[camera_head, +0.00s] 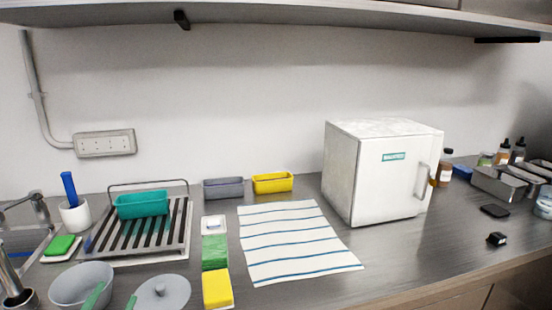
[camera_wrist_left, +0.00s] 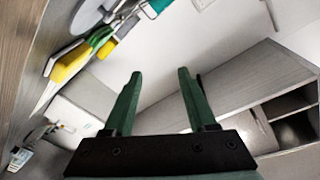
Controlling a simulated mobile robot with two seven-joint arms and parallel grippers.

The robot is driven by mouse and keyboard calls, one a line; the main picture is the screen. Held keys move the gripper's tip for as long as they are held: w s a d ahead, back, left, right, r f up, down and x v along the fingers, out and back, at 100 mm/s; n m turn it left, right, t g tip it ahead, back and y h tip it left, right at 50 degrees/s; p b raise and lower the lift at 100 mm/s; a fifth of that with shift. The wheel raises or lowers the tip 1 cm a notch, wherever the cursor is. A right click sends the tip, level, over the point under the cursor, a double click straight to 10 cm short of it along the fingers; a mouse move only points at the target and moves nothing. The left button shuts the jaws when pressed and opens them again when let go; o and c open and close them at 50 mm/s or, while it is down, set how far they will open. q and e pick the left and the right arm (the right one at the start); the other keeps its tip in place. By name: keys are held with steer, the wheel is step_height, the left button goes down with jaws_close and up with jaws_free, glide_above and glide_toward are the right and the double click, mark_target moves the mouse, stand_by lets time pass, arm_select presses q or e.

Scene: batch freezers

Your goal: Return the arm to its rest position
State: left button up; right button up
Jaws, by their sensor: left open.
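My left gripper (camera_head: 113,297) shows only as two green fingertips at the bottom left of the head view, in front of a grey bowl (camera_head: 82,284) and a round grey lid (camera_head: 163,292). In the left wrist view its two fingers (camera_wrist_left: 158,85) are spread wide apart with nothing between them. The rest of the left arm is outside the head view. My right arm and gripper do not show.
A drying rack (camera_head: 180,240) holds a teal bin (camera_head: 143,204). A yellow sponge block (camera_head: 217,288) and green block (camera_head: 215,252) lie beside a striped towel (camera_head: 290,240). A white freezer (camera_head: 385,172) stands right. A shelf (camera_head: 300,16) overhangs. Cabinets (camera_wrist_left: 245,80) show in the wrist view.

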arm_select(q)
steer(key=s+f+n+g, duration=0.2)
steer(key=s+f+g, duration=0.2)
steer(key=f, duration=0.4)
steer(key=s+f+n+g, duration=0.2)
steer(key=s+f+g, duration=0.15)
steer(key=f, duration=0.45)
steer(key=s+d+f+g+h, duration=0.2)
steer(key=s+d+f+g, duration=0.45)
steer(key=s+f, duration=0.35)
steer(key=w+d+f+t+p, duration=0.1)
steer(key=p, duration=0.1)
steer(key=d+f+t+h+p, duration=0.1)
steer(key=t+p, duration=0.1)
steer(key=w+d+f+t+h+p, duration=0.1)
steer(key=d+p, duration=0.1)
steer(key=shift+w+f+t, duration=0.3)
steer(key=shift+f+t, duration=0.05)
steer(key=shift+t, duration=0.05)
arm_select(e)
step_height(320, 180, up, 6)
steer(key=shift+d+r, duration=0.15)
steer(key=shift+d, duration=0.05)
arm_select(q)
steer(key=shift+c, duration=0.2)
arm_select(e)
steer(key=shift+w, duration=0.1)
